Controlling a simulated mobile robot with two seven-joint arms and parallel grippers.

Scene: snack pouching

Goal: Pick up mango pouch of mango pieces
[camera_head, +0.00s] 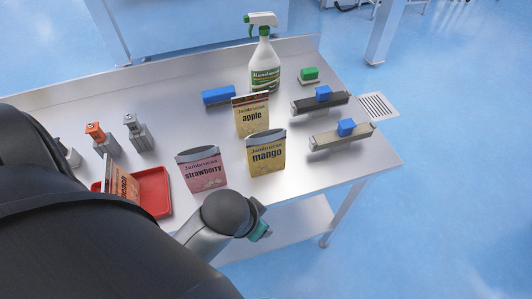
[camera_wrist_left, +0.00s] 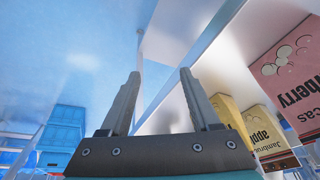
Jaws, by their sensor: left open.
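The mango pouch (camera_head: 266,152) is yellow and stands upright on the metal table, in front of the apple pouch (camera_head: 251,115) and right of the pink strawberry pouch (camera_head: 202,170). My left gripper (camera_head: 262,232) is low at the table's front edge, below and apart from the mango pouch. In the left wrist view the gripper (camera_wrist_left: 160,74) is open with nothing between its fingers. The strawberry pouch (camera_wrist_left: 288,75) and the apple pouch (camera_wrist_left: 268,132) show at right there. A yellow surface (camera_wrist_left: 232,118) beside them may be the mango pouch; I cannot tell. My right gripper is out of view.
A red tray (camera_head: 156,190) with another pouch (camera_head: 121,184) stands at left, partly hidden by my arm. A spray bottle (camera_head: 264,65), a blue block (camera_head: 218,95) and blue-topped devices (camera_head: 341,135) stand behind and right. The table's right front corner is clear.

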